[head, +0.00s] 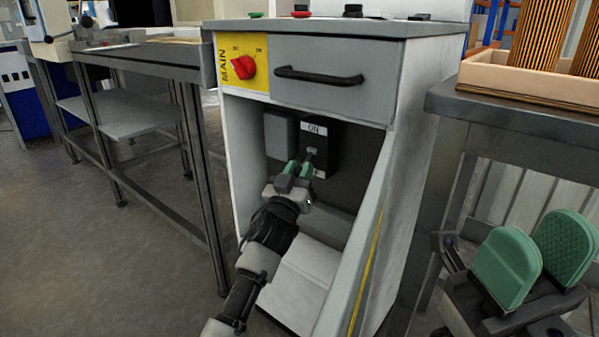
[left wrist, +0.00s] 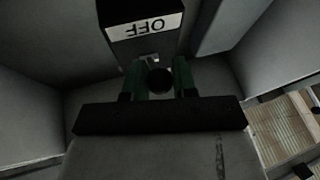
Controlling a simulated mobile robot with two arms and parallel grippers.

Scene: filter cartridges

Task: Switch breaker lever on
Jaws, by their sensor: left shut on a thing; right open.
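The black breaker box (head: 325,148) sits inside the open cabinet, with an "ON" label (head: 314,129) at its top. The left wrist view shows its "OFF" label (left wrist: 145,27) upside down. My left gripper (head: 298,168) reaches in at the lower half of the breaker, below the "ON" label. Its green fingers (left wrist: 159,78) are shut on the breaker lever, whose dark round end (left wrist: 160,81) shows between them. The rest of the lever is mostly hidden. My right gripper (head: 537,254) is open and empty at the lower right, away from the cabinet.
A grey box (head: 279,135) is beside the breaker on the left. Above are a drawer with a black handle (head: 318,77) and a red MAIN switch (head: 243,67) on a yellow plate. The open cabinet door (head: 362,262) stands right of my left arm. A bench with a crate (head: 505,78) is at right.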

